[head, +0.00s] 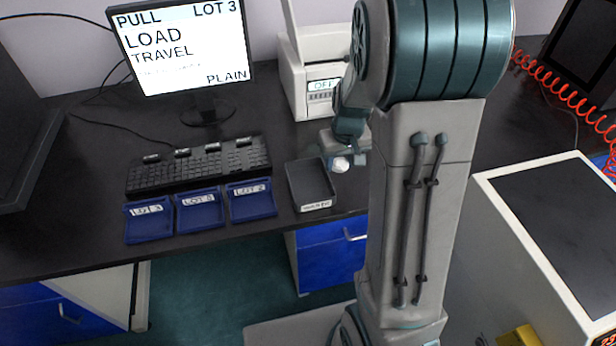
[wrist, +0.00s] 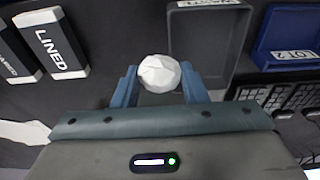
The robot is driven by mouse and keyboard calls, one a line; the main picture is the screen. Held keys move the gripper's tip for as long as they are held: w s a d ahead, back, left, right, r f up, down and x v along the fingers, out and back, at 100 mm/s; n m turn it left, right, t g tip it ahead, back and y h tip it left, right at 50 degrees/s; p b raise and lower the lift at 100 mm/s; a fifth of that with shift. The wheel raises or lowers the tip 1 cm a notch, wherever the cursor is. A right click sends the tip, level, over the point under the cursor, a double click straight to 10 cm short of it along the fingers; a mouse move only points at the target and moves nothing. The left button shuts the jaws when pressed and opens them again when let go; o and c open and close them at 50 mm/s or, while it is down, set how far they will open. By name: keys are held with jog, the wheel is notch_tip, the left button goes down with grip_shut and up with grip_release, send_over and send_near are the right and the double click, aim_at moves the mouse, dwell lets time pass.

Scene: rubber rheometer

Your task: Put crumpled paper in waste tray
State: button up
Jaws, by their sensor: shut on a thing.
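The crumpled paper is a small white faceted ball, seen in the wrist view (wrist: 159,73) between the two blue fingers of my gripper (wrist: 160,84). My gripper is shut on it. In the head view the paper (head: 341,165) shows just right of the waste tray, with my gripper (head: 343,158) partly hidden by my arm. The waste tray is a dark grey open box with a white label (head: 317,205). It looks empty in both views. In the wrist view the tray (wrist: 232,50) is to the right of the paper, beside my right-hand finger.
Blue lot trays (head: 200,214) sit left of the waste tray, in front of a black keyboard (head: 198,168). A monitor (head: 183,50) and a white device (head: 318,75) stand behind.

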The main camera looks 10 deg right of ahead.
jog(key=p, duration=0.1)
send_over(309, 186)
jog(key=f, duration=0.4)
jog(key=shift+s+f, duration=0.25)
jog(key=shift+a+f, duration=0.1)
jog(key=shift+f, duration=1.95)
jog(key=shift+f, duration=0.15)
jog(key=o, duration=0.9)
jog(key=shift+o, duration=0.2)
